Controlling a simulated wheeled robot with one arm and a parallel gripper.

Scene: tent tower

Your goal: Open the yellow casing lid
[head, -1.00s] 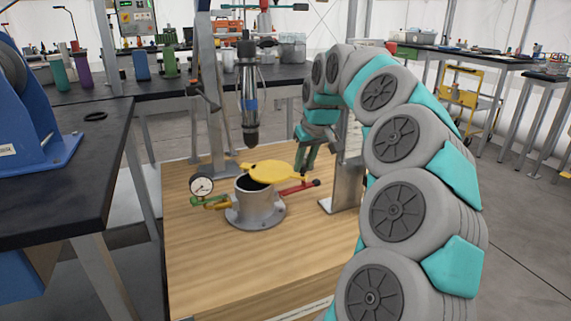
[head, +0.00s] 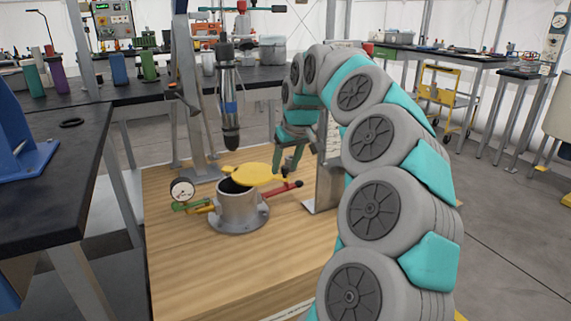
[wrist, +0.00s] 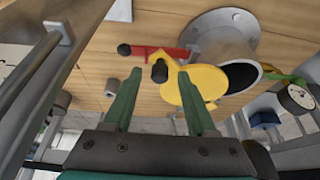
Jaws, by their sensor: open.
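The grey metal casing (head: 238,210) stands upright on the wooden table. Its yellow lid (head: 260,175) sits over the back right of the top, and part of the dark opening shows. My gripper (head: 289,168) is at the right of the lid in the head view. In the wrist view, the green fingers of my gripper (wrist: 159,75) are open and apart. A black knob at the narrow end of the yellow lid (wrist: 205,82) appears between and beyond the fingertips. Whether a finger touches the lid cannot be told.
A red handle (head: 283,189) and a green handle (head: 190,206) stick out beside the casing, near a dial gauge (head: 182,190). A dark vertical tool (head: 230,105) hangs above. A metal plate stand (head: 328,175) is close right of my gripper. The front tabletop is clear.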

